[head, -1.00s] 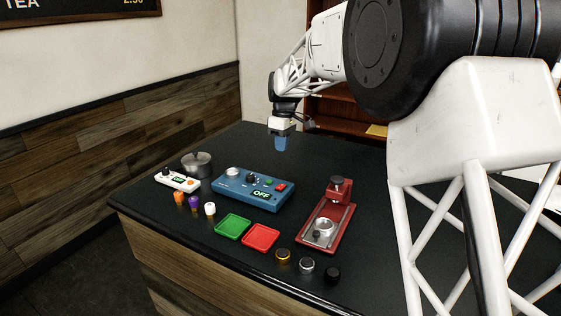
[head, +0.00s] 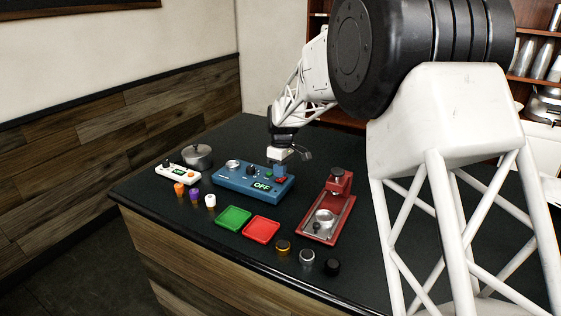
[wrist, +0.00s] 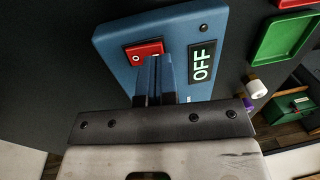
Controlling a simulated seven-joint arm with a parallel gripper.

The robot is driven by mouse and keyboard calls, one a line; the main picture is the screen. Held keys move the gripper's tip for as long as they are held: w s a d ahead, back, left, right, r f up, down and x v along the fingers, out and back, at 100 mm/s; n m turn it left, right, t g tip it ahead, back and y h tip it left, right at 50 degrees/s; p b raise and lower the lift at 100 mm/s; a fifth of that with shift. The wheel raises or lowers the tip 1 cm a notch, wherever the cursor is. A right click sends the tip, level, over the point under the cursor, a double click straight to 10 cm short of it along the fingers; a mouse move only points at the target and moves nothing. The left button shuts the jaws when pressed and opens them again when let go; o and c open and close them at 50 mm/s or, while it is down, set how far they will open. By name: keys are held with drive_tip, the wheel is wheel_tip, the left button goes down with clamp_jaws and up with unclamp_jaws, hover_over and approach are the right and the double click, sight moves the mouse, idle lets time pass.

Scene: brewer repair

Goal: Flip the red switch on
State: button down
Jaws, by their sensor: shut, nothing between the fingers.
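The blue control box (head: 236,184) lies on the dark counter and its display (head: 262,187) reads OFF. The red switch (wrist: 143,49) shows in the wrist view near the box's end, marked "O" on its left part. In the head view a small red part of it (head: 283,179) shows just below my gripper. My gripper (wrist: 154,62) is shut and empty, with blue fingers. Its tips are over or against the right lower part of the switch and hide some of it; I cannot tell whether they touch. The display also shows in the wrist view (wrist: 201,62), beside the fingers.
A red press stand (head: 328,215) is right of the box. Green (head: 233,216) and red (head: 261,229) trays lie in front. A white device (head: 177,173), a metal pot (head: 197,156) and small coloured pegs (head: 194,194) are left. Several round caps (head: 307,257) line the front edge.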

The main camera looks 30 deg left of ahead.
sight(279, 180)
drive_tip(key=shift+f, duration=0.6)
drive_tip(key=shift+s+f, duration=0.15)
drive_tip(key=shift+f, duration=0.05)
drive_tip(key=shift+w, duration=0.2)
drive_tip(key=shift+w+r, duration=0.3)
drive_tip(key=shift+w, duration=0.25)
drive_tip(key=shift+r, duration=0.15)
idle(0.4)
wheel_tip(279, 180, up, 14)
drive_tip(key=s, duration=0.1)
drive_tip(key=shift+s+f, duration=0.2)
drive_tip(key=shift+s, duration=0.15)
idle(0.7)
